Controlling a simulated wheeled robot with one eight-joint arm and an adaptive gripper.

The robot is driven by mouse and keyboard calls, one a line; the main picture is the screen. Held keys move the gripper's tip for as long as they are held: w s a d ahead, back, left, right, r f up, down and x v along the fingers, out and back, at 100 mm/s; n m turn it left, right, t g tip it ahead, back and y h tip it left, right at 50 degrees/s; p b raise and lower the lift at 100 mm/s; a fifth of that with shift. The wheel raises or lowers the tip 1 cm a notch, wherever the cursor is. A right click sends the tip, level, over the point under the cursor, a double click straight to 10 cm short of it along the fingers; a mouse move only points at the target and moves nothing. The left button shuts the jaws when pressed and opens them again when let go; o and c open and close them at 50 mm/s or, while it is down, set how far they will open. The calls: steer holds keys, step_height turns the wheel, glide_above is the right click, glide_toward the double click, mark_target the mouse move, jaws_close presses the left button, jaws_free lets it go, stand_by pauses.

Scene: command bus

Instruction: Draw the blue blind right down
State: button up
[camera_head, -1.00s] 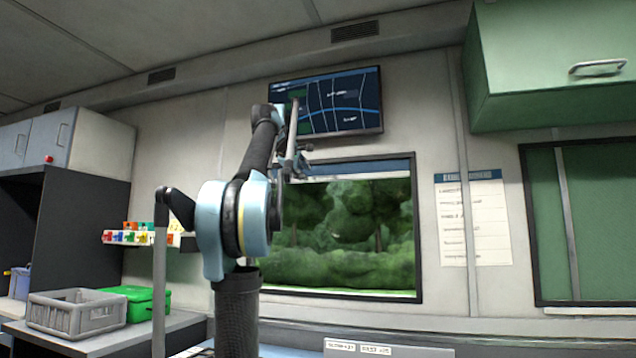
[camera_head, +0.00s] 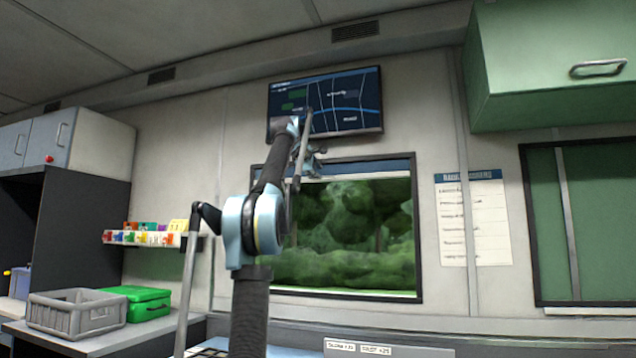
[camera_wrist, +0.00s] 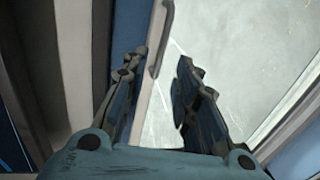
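The blue blind (camera_head: 372,167) shows as a narrow blue strip along the top of the dark-framed window, with most of the glass below it uncovered. My gripper (camera_head: 316,160) is at the upper left of the window, close to the blind's height; I cannot tell if it touches. In the wrist view my gripper (camera_wrist: 158,65) is open, its two dark fingers apart. A pale grey bar (camera_wrist: 153,75) runs lengthwise between the fingers, nearer the left one. I cannot tell whether it is part of the blind, and no grip on it shows.
A wall screen (camera_head: 350,100) hangs just above the window, partly behind my arm. A notice (camera_head: 475,220) is right of the window, with a green cabinet (camera_head: 550,75) above right. A grey crate (camera_head: 75,312) and green box (camera_head: 148,302) stand on the left counter.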

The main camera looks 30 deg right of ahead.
steer(key=shift+x, duration=3.55)
steer(key=shift+c, duration=0.6)
jaws_close()
